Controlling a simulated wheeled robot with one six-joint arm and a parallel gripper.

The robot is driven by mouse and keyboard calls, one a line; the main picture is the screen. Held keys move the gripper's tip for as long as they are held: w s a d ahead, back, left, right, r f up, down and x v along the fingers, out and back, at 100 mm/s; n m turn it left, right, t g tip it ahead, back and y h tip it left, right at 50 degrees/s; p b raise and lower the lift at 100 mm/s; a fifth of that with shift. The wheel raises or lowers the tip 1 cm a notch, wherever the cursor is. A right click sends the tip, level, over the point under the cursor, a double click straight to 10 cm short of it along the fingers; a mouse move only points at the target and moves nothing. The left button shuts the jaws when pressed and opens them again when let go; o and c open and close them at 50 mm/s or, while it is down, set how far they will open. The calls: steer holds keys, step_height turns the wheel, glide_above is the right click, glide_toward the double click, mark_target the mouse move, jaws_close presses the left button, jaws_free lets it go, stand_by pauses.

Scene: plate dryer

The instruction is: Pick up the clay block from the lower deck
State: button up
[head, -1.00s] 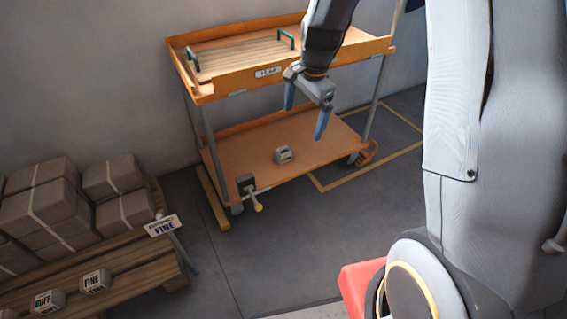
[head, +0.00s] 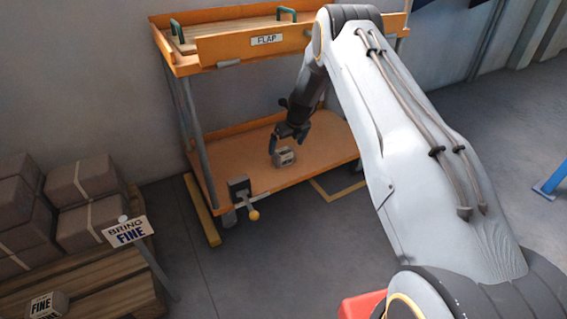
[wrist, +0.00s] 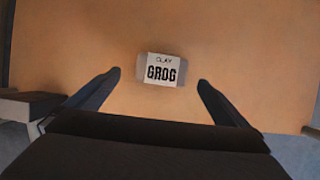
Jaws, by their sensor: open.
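The clay block (head: 284,156) is a small grey block lying on the orange lower deck (head: 235,172) of the cart. My gripper (head: 288,145) reaches in under the upper deck and is just above and around the block in the head view. In the wrist view my gripper (wrist: 160,78) is open, with one finger on each side of the block and a gap to both. The block lies a little beyond the line of the fingertips. Nothing is held.
The upper deck (head: 225,52), labelled "FLAP", hangs over the lower deck. A pallet (head: 110,285) with wrapped blocks and a "BRING FINE" sign (head: 127,232) stands at left.

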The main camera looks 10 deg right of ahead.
mark_target(285, 152)
steer(key=b+x, duration=0.1)
steer(key=x, duration=0.3)
steer(key=b+x, duration=0.2)
steer(key=x, duration=0.2)
steer(key=shift+d, duration=0.25)
steer(key=c, duration=1.6)
steer(key=shift+c, duration=0.3)
steer(key=shift+r, duration=0.1)
